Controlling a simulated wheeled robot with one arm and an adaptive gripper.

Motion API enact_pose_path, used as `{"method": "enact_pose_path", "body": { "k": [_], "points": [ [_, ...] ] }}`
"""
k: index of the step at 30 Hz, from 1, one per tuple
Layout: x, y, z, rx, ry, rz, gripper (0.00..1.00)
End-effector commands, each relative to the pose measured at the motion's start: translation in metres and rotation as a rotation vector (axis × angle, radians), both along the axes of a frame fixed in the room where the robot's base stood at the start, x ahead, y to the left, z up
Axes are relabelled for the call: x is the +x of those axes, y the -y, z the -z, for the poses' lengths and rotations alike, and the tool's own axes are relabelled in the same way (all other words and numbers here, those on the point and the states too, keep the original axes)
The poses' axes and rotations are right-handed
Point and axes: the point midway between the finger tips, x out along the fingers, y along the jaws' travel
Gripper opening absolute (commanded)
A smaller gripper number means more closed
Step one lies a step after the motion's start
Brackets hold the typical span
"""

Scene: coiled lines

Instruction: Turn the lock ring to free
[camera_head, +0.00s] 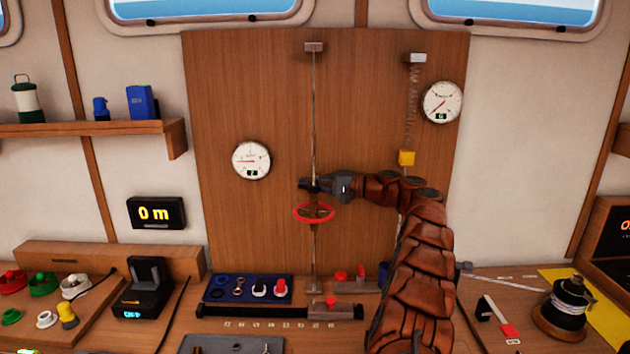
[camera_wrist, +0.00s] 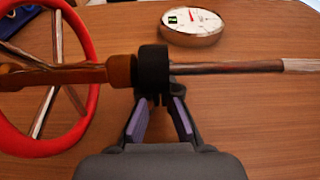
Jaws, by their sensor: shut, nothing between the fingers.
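A thin vertical rod (camera_head: 313,110) runs down the wooden panel, with a red handwheel (camera_head: 314,213) on its lower half. In the wrist view the rod (camera_wrist: 225,67) lies sideways, with the red handwheel (camera_wrist: 95,55) at the left. A black ring (camera_wrist: 153,62), which looks like the lock ring, sits around the rod beside a brown-orange collar (camera_wrist: 119,70). My gripper (camera_wrist: 159,96) is shut, its tips at the near side of the ring, seemingly touching it. In the head view my gripper (camera_head: 310,186) is just above the wheel; the ring is hard to separate from it there.
A round gauge (camera_head: 251,160) is left of the rod, another (camera_head: 442,102) at upper right. A blue tray (camera_head: 247,297) of small parts lies on the bench below.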

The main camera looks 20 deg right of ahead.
Motion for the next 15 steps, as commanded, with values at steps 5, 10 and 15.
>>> {"method": "enact_pose_path", "body": {
  "k": [5,10,15],
  "points": [
    [0.0,-0.0096,0.0009,-0.003,-0.002,-0.029,0.0],
    [0.0002,-0.013,0.0009,-0.003,-0.001,-0.039,0.0],
    [0.0003,-0.015,0.0011,-0.003,-0.001,-0.045,0.0]
  ]
}}
